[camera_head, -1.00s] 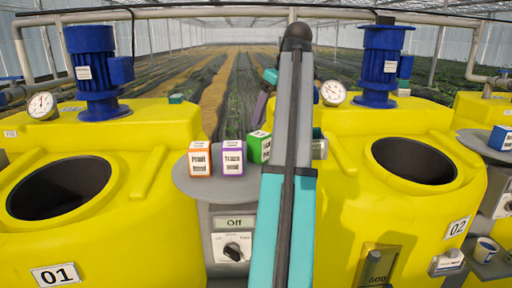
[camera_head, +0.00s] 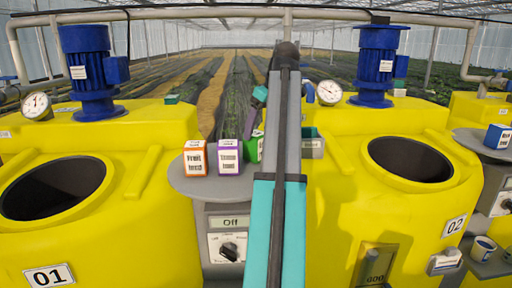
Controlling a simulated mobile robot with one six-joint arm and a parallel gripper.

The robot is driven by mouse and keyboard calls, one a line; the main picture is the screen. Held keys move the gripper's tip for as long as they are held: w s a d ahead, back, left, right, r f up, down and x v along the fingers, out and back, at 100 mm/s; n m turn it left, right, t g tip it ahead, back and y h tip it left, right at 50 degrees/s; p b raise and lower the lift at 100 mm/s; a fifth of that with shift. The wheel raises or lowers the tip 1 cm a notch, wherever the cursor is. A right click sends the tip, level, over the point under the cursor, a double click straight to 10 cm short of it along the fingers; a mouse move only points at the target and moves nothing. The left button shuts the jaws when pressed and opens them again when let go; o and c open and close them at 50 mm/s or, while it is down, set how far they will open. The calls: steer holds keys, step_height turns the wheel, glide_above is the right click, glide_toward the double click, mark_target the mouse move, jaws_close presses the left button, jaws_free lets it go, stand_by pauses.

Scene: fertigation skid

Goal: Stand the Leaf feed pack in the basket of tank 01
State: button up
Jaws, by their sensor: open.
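A green-and-white pack (camera_head: 254,150) stands on the round grey shelf between the tanks, mostly hidden behind my arm. Its label cannot be read; the two packs beside it read Fruit feed and what looks like Trace feed, so it may be the Leaf feed pack. Tank 01 (camera_head: 140,215) is the yellow tank at the left, with a wide, dark round opening (camera_head: 55,190). No basket can be made out inside. My gripper (camera_head: 250,125) shows only in part, left of my arm, a dark purple piece pointing down close above the green pack. It holds nothing that I can see.
An orange Fruit feed pack (camera_head: 195,158) and a purple pack (camera_head: 228,157) stand left of the green one on the grey shelf (camera_head: 185,186). A blue motor (camera_head: 90,70) rises behind tank 01's opening. Tank 02 (camera_head: 345,205) is at the right.

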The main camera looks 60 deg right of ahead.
mark_target(257, 133)
steer(key=shift+x, duration=1.3)
steer(key=shift+f+p, duration=0.1)
steer(key=shift+p, duration=0.2)
steer(key=shift+w+f+p, duration=0.2)
steer(key=shift+f+p, duration=0.15)
steer(key=shift+f, duration=0.15)
steer(key=shift+p+x, duration=0.65)
steer(key=shift+x, duration=1.3)
steer(key=c, duration=1.5)
steer(key=shift+r, duration=0.2)
